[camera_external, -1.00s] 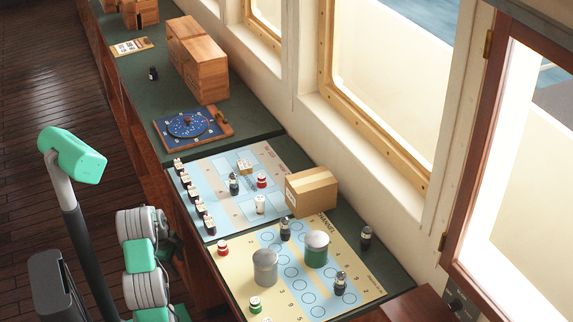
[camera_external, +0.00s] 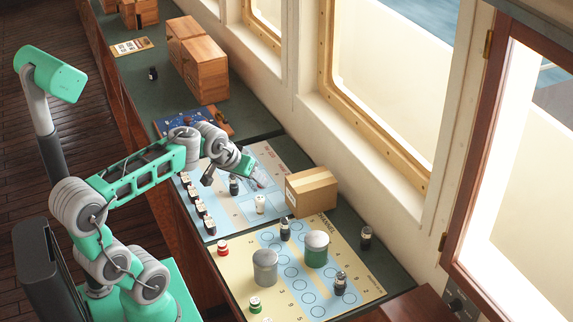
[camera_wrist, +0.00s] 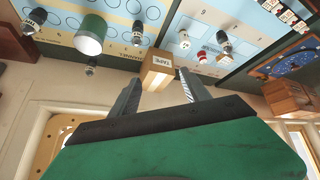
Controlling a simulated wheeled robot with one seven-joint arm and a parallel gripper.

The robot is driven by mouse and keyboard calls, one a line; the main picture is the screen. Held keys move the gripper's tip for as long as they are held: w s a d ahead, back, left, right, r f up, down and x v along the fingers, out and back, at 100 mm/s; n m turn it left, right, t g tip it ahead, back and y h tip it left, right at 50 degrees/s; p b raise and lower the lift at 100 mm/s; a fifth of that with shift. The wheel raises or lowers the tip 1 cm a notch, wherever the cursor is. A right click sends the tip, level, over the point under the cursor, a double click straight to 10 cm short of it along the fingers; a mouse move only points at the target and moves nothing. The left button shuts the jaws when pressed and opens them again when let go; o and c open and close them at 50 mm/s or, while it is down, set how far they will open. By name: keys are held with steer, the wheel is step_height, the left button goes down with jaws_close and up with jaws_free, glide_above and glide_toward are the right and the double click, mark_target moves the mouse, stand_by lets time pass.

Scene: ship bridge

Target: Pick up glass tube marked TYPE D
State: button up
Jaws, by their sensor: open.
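Several small dark tubes with pale bands stand upright in the external view, but their markings are too small to read, so I cannot tell which is TYPE D. One dark tube (camera_external: 234,187) is on the far blue-and-cream board, below my gripper (camera_external: 232,174). Others are a dark tube (camera_external: 285,230) and a dark tube (camera_external: 340,284) on the near board, and a dark tube (camera_external: 366,237) at the counter's window side. The wrist view shows a dark tube (camera_wrist: 137,35) and another dark tube (camera_wrist: 222,40). My gripper (camera_wrist: 158,88) is open and empty.
A cardboard box (camera_external: 311,192) stands between the boards' window ends. Grey (camera_external: 265,267) and green (camera_external: 317,249) canisters stand on the near board. A row of small black pieces (camera_external: 200,209) lines the far board's left edge. A white piece (camera_external: 260,205) stands near my gripper.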

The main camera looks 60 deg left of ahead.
steer(key=s+d+r+m+h+p, duration=0.1)
steer(key=s+d+m+p, duration=0.1)
steer(key=d, duration=0.3)
steer(key=s+d+m+g+h+p, duration=0.1)
steer(key=s+d+m+p, duration=0.15)
steer(key=d, duration=0.35)
steer(key=s+d+r+m+h+p, duration=0.1)
steer(key=s+d+m+p, duration=0.15)
steer(key=d, duration=0.25)
steer(key=n+g+y+b, duration=0.5)
steer(key=n+y+b, duration=0.7)
steer(key=n+b, duration=0.5)
glide_toward(230, 176)
steer(key=w+f, duration=0.1)
steer(key=f, duration=0.1)
steer(key=w+a+f, duration=0.1)
steer(key=f, duration=0.1)
steer(key=shift+w+a, duration=0.1)
steer(key=shift+w, duration=0.2)
steer(key=a, duration=0.1)
steer(key=a+n+y, duration=0.1)
steer(key=s+a+n+g+b, duration=0.1)
steer(key=shift+a+f+y, duration=0.15)
steer(key=shift+f+y, duration=0.15)
steer(key=shift+f, duration=0.05)
steer(key=p+x, duration=0.2)
steer(key=x, duration=0.5)
steer(key=shift+a, duration=0.35)
jaws_close()
